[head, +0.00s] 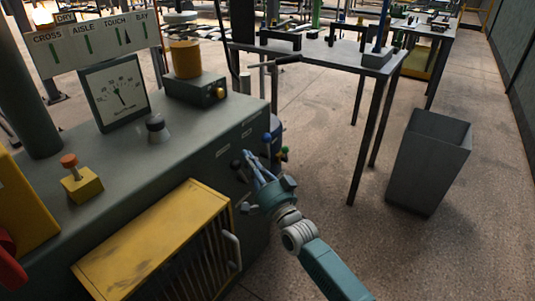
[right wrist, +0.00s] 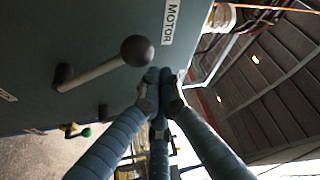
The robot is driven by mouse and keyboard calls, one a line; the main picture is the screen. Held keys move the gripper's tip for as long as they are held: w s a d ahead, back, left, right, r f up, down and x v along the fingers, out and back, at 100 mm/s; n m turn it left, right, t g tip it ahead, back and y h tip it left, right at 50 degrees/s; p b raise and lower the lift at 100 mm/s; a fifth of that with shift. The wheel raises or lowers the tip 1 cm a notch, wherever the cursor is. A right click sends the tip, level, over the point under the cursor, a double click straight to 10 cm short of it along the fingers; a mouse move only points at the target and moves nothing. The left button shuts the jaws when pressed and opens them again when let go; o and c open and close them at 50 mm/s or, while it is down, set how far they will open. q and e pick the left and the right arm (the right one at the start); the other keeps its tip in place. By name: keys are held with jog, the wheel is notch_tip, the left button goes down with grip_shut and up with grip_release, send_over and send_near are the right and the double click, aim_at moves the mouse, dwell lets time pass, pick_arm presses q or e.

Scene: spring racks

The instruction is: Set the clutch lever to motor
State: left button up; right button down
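In the right wrist view a lever with a dark ball knob (right wrist: 137,50) stands out from the grey-green panel, its arm running from a pivot at left towards the white MOTOR label (right wrist: 173,20). The knob is just left of that label. My right gripper (right wrist: 160,78) has its fingertips close together beside and below the knob, with nothing seen between them. Whether they touch the knob I cannot tell. In the head view my right gripper (head: 255,162) is at the cabinet's right face, by dark knobs; the lever is hard to pick out there. My left gripper is out of view.
The cabinet (head: 190,135) carries a dial gauge (head: 119,92), an orange-knobbed yellow block (head: 82,184) and a yellow slatted box (head: 165,235). Blue and green knobs sit near my gripper. A table (head: 320,50) and grey bin (head: 428,160) stand to the right, with open floor between.

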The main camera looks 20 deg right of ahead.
jog(key=shift+s+a+f+n+t+y, duration=0.1)
jog(key=shift+s+a+n+t+y, duration=0.25)
jog(key=shift+n, duration=0.25)
dwell(0.3)
